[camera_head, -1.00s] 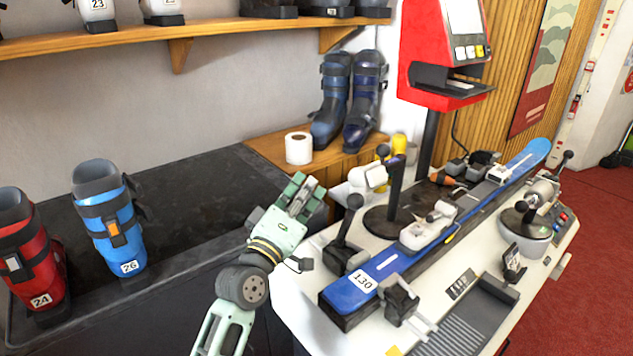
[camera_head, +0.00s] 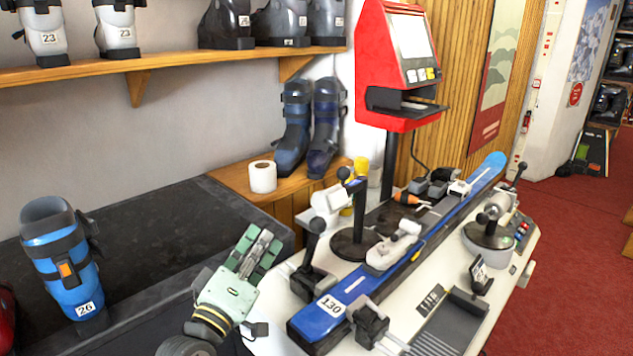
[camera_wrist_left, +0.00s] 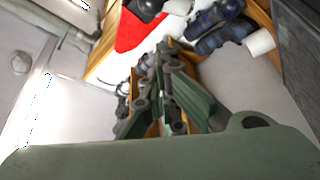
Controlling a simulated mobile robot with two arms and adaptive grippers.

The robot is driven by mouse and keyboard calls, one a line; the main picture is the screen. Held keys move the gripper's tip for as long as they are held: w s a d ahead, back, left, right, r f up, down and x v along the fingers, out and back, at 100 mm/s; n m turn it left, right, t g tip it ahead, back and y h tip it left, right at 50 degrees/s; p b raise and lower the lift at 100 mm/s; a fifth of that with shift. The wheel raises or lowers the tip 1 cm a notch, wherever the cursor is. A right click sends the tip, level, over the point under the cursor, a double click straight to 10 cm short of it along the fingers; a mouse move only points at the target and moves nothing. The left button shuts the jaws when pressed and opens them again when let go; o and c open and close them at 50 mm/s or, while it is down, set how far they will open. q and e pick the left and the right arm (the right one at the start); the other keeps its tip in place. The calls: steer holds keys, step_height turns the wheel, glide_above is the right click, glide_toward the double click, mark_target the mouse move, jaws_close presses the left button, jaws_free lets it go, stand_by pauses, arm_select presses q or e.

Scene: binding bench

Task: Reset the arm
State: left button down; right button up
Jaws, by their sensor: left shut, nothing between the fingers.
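My left gripper (camera_head: 262,247) is at the lower middle of the head view, its green fingers pointing up and away. It is shut and empty, raised at the left end of the white binding bench (camera_head: 262,312), beside a black clamp lever. The left wrist view also shows its fingers (camera_wrist_left: 165,105) close together with nothing between them. My right gripper does not show in either view.
A blue ski (camera_head: 345,295) numbered 130 lies clamped along the bench. A blue boot (camera_head: 62,262) numbered 26 stands on the dark counter (camera_head: 150,235) at left. A paper roll (camera_head: 262,177) and dark blue boots (camera_head: 296,130) stand on a wooden ledge behind.

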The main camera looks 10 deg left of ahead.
arm_select(q)
steer(key=s+d+f+m+g, duration=0.2)
steer(key=s+f+m+g, duration=0.15)
steer(key=s+f, duration=0.4)
steer(key=s+d+f+m+g, duration=0.1)
steer(key=s+f+m+g, duration=0.3)
steer(key=f, duration=0.7)
steer(key=s+a+f+m+g+y, duration=0.1)
steer(key=s+a+f+g+y, duration=0.35)
steer(key=s, duration=0.65)
steer(key=s+a+f+m+g+y, duration=0.15)
steer(key=s+f+g, duration=0.35)
steer(key=s+f, duration=0.8)
steer(key=f, duration=2.2)
steer(key=s+a+f+g, duration=0.2)
steer(key=s+f, duration=1.3)
steer(key=s, duration=0.1)
steer(key=shift+s+a+m+h, duration=0.3)
steer(key=shift+s+a, duration=0.05)
